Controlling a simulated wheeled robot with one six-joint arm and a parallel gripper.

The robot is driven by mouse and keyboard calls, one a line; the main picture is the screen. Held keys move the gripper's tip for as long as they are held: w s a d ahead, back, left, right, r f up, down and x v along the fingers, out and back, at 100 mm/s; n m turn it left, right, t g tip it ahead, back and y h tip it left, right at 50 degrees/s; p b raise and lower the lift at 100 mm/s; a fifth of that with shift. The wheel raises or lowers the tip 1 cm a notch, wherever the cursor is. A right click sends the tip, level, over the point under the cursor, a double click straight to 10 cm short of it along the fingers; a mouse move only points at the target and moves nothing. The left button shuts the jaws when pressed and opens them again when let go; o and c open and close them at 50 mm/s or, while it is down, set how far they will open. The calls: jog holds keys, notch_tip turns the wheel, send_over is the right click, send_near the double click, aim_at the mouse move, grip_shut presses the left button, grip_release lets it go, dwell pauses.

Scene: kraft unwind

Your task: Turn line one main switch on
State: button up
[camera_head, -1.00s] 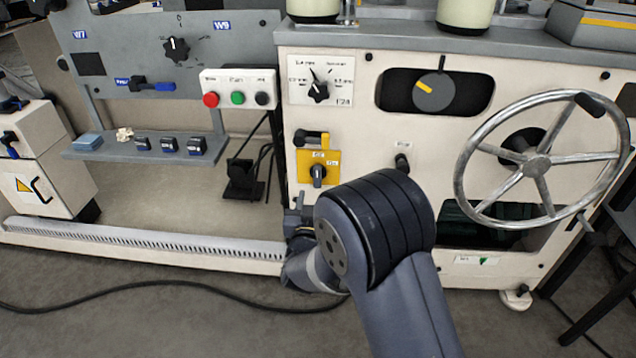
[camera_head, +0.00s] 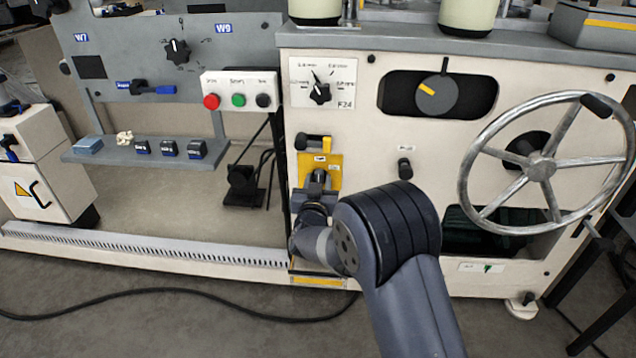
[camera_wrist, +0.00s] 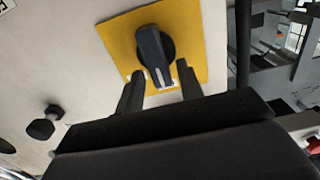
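The main switch is a dark rotary knob on a yellow plate (camera_head: 333,165) on the cream machine front. In the wrist view the knob (camera_wrist: 154,54) points down the picture toward my gripper, with a pale line on its end. My gripper (camera_wrist: 158,82) is open, with one finger on each side of the knob's lower end. I cannot tell whether either finger touches it. In the head view my gripper (camera_head: 318,180) is in front of the plate and hides most of the knob. The small plate labels are too blurred to read.
A black-and-yellow handle (camera_head: 314,142) sits just above the plate. A dark knob (camera_head: 405,168) is to the right, and a large handwheel (camera_head: 541,168) farther right. A three-button box (camera_head: 238,92) is up left. A cable lies on the floor.

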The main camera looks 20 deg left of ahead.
grip_shut()
jog(key=shift+f+m+b, duration=0.1)
jog(key=shift+m+b, duration=0.2)
jog(key=shift+d+f+m+b, duration=0.1)
jog(key=shift+d+m+b, duration=0.15)
jog(key=shift+m+b, duration=0.95)
jog(key=m, duration=0.1)
jog(key=m+b, duration=0.1)
jog(key=m, duration=0.1)
jog(key=shift+w+d+m+b, duration=0.1)
jog(key=shift+d+m+b, duration=0.1)
jog(key=shift+m+b, duration=0.1)
jog(key=m, duration=0.5)
jog(key=shift+d+f, duration=0.25)
jog(key=shift+d, duration=0.05)
jog(key=m, duration=0.6)
jog(key=shift+w+d+f, duration=0.1)
jog(key=shift+f, duration=0.3)
jog(key=shift+m, duration=0.4)
